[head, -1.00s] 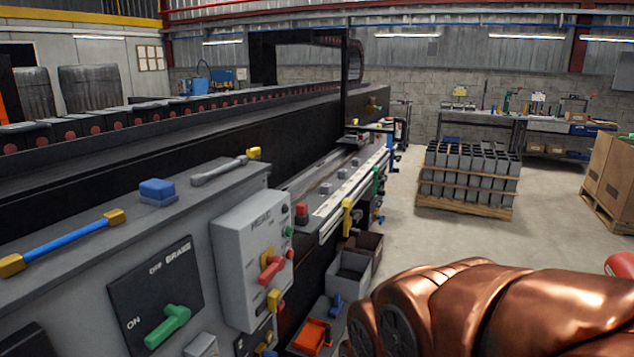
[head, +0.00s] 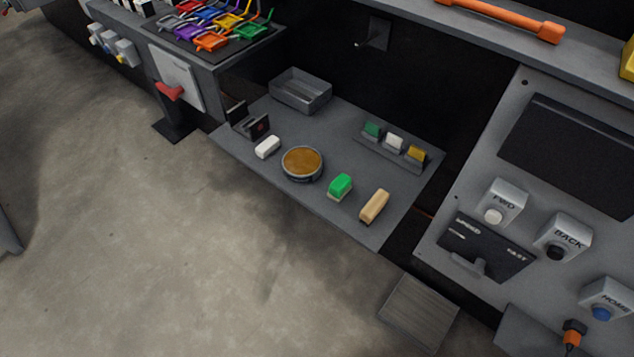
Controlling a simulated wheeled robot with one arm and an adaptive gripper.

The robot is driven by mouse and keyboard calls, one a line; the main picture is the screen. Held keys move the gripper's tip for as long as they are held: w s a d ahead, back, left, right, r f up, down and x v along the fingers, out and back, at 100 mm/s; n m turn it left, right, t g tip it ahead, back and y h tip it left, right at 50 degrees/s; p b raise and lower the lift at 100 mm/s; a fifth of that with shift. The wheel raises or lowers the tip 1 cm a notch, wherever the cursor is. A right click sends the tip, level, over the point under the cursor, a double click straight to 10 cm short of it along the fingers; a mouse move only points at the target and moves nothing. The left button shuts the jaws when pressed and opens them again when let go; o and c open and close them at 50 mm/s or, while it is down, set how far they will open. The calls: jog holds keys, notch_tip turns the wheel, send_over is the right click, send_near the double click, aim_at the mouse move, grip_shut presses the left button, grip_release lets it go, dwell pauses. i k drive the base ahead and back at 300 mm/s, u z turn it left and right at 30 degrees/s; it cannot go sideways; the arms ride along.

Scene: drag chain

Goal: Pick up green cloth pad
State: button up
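A bright green pad (head: 341,184) with a pale lower layer lies on a low grey shelf (head: 290,207), near its front edge. It sits between a round tin with an amber top (head: 302,162) and a tan block (head: 374,206), apart from both. A second, darker green piece (head: 373,130) stands in the left slot of a small rack at the back right of the shelf. I cannot tell from looks alone which green piece is cloth. My gripper is not in view.
A white block (head: 267,147) and dark upright plates (head: 248,121) lie left of the tin. An empty grey tray (head: 300,93) is behind. White (head: 394,142) and yellow (head: 415,153) pieces share the rack. A control panel (head: 470,200) borders the right. Open floor (head: 180,250) lies in front.

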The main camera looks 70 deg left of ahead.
aim_at(339, 186)
jog(key=u, duration=2.55)
jog(key=k, duration=0.5)
jog(key=z, duration=0.95)
jog(key=i, duration=0.85)
jog(key=u, duration=2.55)
